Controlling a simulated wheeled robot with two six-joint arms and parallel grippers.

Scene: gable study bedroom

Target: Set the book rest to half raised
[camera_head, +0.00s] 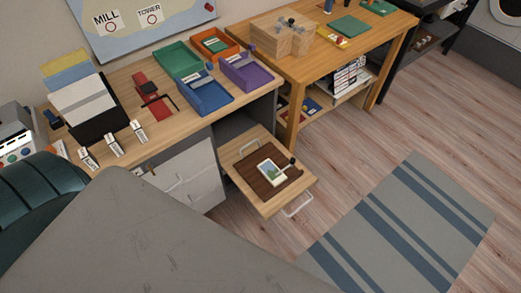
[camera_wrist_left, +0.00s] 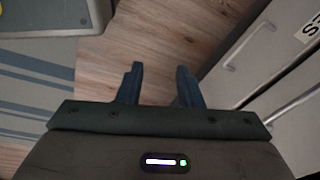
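A dark brown panel (camera_head: 268,181) lies on a pulled-out wooden board (camera_head: 239,153) below the desk, and looks like the book rest. It appears flat or nearly so; its exact tilt is hard to tell. A small picture card or book (camera_head: 271,172) lies on it, with a dark knob (camera_head: 292,160) at its upper right. My left gripper (camera_wrist_left: 158,80) shows in the left wrist view, fingers apart and empty above the wood floor. The book rest is not recognizable in that view. My right gripper is not in view.
The desk holds colored trays (camera_head: 207,96), a black file holder (camera_head: 98,125), a red stand (camera_head: 150,100) and several small labelled tags (camera_head: 113,144). White drawers (camera_head: 195,172) stand below. A second table (camera_head: 340,52) is behind. A striped rug (camera_head: 410,220) covers open floor at right.

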